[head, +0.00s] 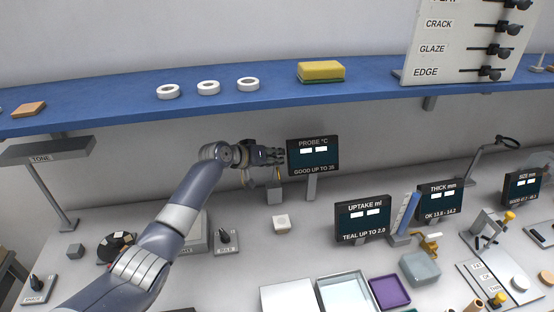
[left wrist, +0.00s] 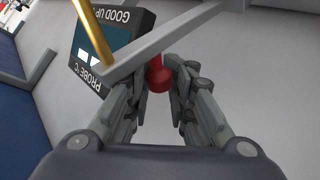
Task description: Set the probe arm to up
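My left gripper (head: 280,156) reaches from the left to just left of the "PROBE °C" display (head: 314,152). In the left wrist view, a red knob (left wrist: 157,76) on a grey bar (left wrist: 165,40) sits between the fingertips of my left gripper (left wrist: 159,72). The fingers are drawn in and appear to touch the knob on both sides. A gold rod (left wrist: 92,30) crosses near the display (left wrist: 110,38). My right gripper is out of view.
A blue shelf (head: 120,96) runs above the bench, with white rings and a yellow sponge (head: 321,70). The uptake display (head: 363,220) stands to the right. My left forearm covers part of the bench's left side.

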